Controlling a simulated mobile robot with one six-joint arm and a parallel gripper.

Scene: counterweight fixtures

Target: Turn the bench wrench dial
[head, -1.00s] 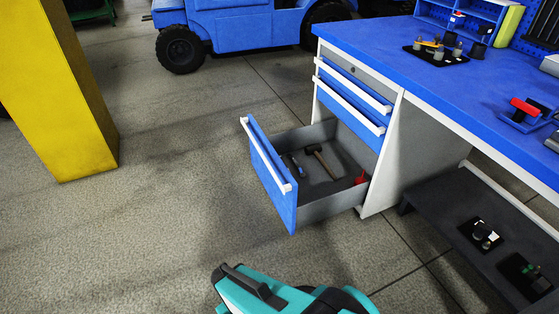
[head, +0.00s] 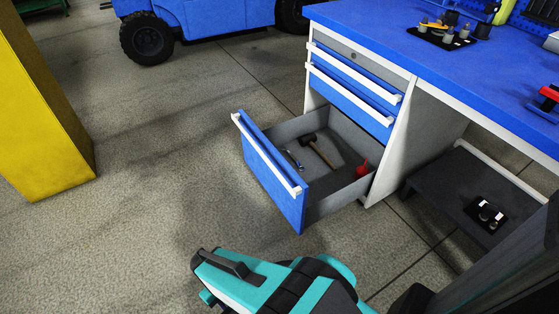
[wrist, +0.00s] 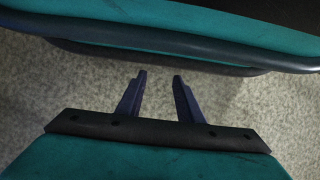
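The blue-topped workbench (head: 392,37) stands at the upper right of the head view. A black plate with orange and grey parts (head: 441,35) lies on it, and a red and black fixture (head: 549,97) is cut by the right edge. I cannot tell which part, if any, is the wrench dial. My gripper (wrist: 159,78) is open and empty in the wrist view, its two dark fingers apart above the grey floor. It touches nothing and is not clearly seen in the head view.
The lowest drawer (head: 268,172) is pulled out, holding a hammer (head: 320,153) and a red item (head: 362,171). A dark low shelf (head: 436,187) under the bench bears a small black fixture (head: 487,214). A yellow post (head: 40,110) and blue vehicle (head: 215,18) stand left. Floor between is clear.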

